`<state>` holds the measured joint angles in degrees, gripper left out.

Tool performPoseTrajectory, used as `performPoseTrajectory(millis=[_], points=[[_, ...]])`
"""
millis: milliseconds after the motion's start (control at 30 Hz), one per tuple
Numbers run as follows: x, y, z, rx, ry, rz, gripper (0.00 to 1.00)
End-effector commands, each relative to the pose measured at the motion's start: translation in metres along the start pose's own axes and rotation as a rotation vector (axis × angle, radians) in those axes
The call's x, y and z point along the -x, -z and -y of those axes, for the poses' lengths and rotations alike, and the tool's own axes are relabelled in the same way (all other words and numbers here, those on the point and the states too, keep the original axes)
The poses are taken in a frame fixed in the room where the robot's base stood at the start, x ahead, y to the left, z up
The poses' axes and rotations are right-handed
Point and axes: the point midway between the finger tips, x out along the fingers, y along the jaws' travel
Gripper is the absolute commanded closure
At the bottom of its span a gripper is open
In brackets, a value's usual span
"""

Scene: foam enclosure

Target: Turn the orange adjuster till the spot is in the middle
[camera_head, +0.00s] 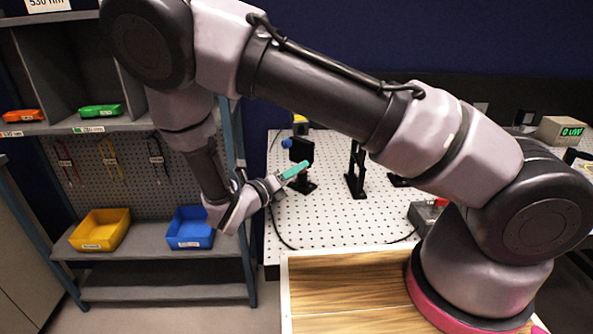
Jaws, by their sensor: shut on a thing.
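My gripper (305,163) has teal-green fingers and reaches up and right from my wrist to a black optic mount (302,149) on the perforated board. The fingers are shut, with their tips at the mount's right lower side. I see no orange adjuster standing clear. The part held is tiny and covered by the fingers, and I take it to be the adjuster. A blue knob (287,143) sticks out at the mount's upper left. No light spot or target can be made out.
A second black post mount (356,170) stands right of my gripper on the white perforated board (335,215). A display box (562,131) reads 0 uW at the right. A shelf holds yellow (101,230) and blue (190,228) bins. My arm crosses the view and hides part of the board.

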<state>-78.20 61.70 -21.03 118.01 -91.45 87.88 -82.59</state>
Motion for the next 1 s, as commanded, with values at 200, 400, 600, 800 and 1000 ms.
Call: performPoseTrajectory(millis=[200, 400, 600, 800, 1000], points=[[0.0007, 0.0002, -0.0005, 0.077, -0.002, 0.000, 1.00], [0.0007, 0.0003, -0.0006, 0.105, -0.002, -0.001, 1.00], [0.0007, 0.0004, -0.0006, 0.108, -0.002, -0.001, 1.00], [0.0008, 0.0005, -0.0007, 0.107, -0.002, 0.000, 0.60], [0.0005, 0.0003, -0.0004, 0.107, -0.001, 0.000, 0.38]])
